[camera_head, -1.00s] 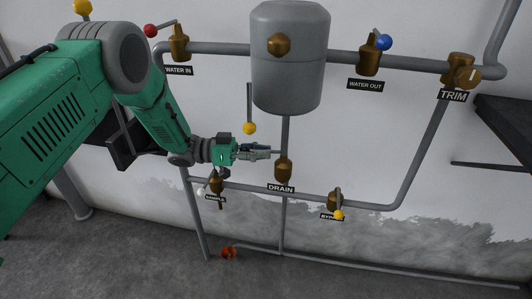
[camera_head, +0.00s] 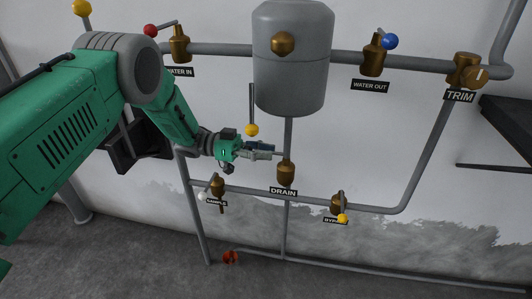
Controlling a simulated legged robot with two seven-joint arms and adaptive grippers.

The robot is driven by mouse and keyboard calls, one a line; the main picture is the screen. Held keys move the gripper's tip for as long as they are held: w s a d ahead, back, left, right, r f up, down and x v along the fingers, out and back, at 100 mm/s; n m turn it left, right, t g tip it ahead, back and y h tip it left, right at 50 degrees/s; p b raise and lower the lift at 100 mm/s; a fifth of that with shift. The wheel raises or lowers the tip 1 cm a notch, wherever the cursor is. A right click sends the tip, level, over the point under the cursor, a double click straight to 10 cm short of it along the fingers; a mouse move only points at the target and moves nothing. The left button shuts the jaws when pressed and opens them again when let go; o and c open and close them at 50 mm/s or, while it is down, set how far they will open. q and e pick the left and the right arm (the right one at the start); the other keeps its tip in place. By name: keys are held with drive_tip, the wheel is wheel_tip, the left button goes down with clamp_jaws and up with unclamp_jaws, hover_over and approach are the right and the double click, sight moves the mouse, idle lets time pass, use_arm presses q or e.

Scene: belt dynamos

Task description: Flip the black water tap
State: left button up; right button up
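No tap with a black knob shows clearly. The brass drain valve (camera_head: 286,173) sits on the vertical pipe below the grey tank, above its black DRAIN label (camera_head: 284,191). A thin lever seems to run left from its top towards my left gripper (camera_head: 272,151). My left gripper is just left of the valve, its fingers pointing right at the height of the valve's top. The lever's far end is hidden by the gripper. The fingers are too small to tell whether they hold it. My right gripper is not in view.
The grey tank (camera_head: 291,65) hangs above. A yellow-ball lever (camera_head: 252,130) hangs just above the gripper. The sample valve (camera_head: 217,187) is below left and the bypass valve (camera_head: 338,204) below right. Red (camera_head: 151,31) and blue (camera_head: 390,41) knobs are on the upper pipe.

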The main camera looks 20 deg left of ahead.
use_arm(q)
drive_tip(key=shift+r, duration=0.1)
wheel_tip(320, 180, up, 10)
drive_tip(key=shift+f, duration=0.2)
idle(0.4)
idle(0.4)
